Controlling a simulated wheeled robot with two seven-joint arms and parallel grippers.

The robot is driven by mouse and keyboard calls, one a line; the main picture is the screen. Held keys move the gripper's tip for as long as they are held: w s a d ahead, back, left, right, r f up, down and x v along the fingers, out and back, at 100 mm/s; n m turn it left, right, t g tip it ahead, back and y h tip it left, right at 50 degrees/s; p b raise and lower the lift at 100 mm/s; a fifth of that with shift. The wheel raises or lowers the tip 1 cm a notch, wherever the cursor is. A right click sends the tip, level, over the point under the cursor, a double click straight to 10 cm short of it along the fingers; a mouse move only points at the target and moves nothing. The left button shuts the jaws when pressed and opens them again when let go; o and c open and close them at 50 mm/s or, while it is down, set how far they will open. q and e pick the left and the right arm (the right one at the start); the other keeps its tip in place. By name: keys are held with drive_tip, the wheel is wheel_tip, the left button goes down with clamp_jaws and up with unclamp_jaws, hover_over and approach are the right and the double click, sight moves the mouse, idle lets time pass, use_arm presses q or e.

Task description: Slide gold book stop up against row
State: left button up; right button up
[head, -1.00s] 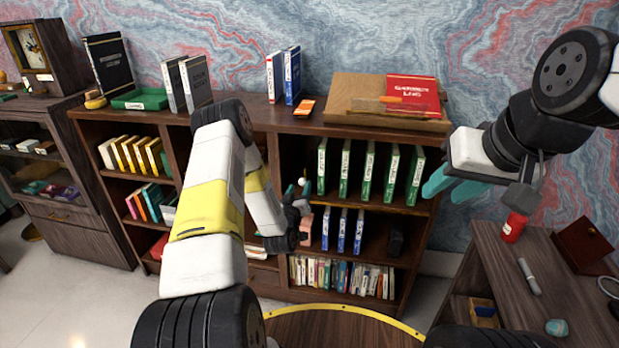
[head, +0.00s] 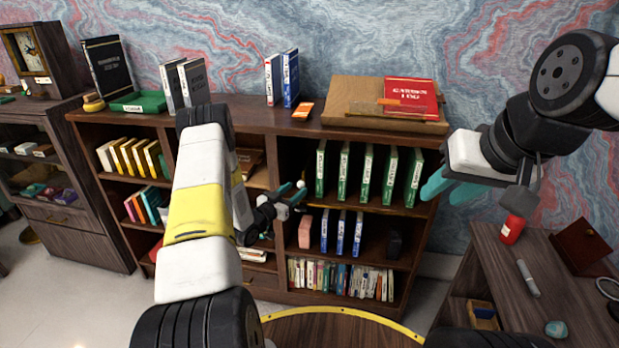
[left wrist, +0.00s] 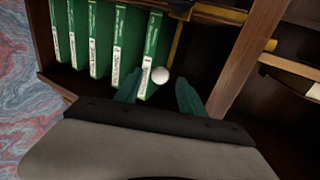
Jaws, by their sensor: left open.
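A row of green books (head: 367,175) stands upright on the upper shelf, also filling the upper left of the left wrist view (left wrist: 115,45). A thin gold strip, apparently the gold book stop (left wrist: 180,38), shows beside the row's end book in the left wrist view; most of it is hidden or dark. A white ball (left wrist: 160,75) sits close to that end, also seen in the head view (head: 300,184). My left gripper (left wrist: 158,90) is open, its teal fingertips near the ball with nothing held. My right gripper (head: 441,195) is open and empty, right of the row.
A wooden divider (left wrist: 245,60) stands close to my left gripper's right finger. Blue books (head: 342,232), a pink block and a dark block are on the shelf below. A side desk (head: 500,265) with a red bottle (head: 512,229) stands at right.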

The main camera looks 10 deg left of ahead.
sight(299, 187)
use_arm(q)
drive_tip(key=shift+x, duration=2.3)
clamp_jaws()
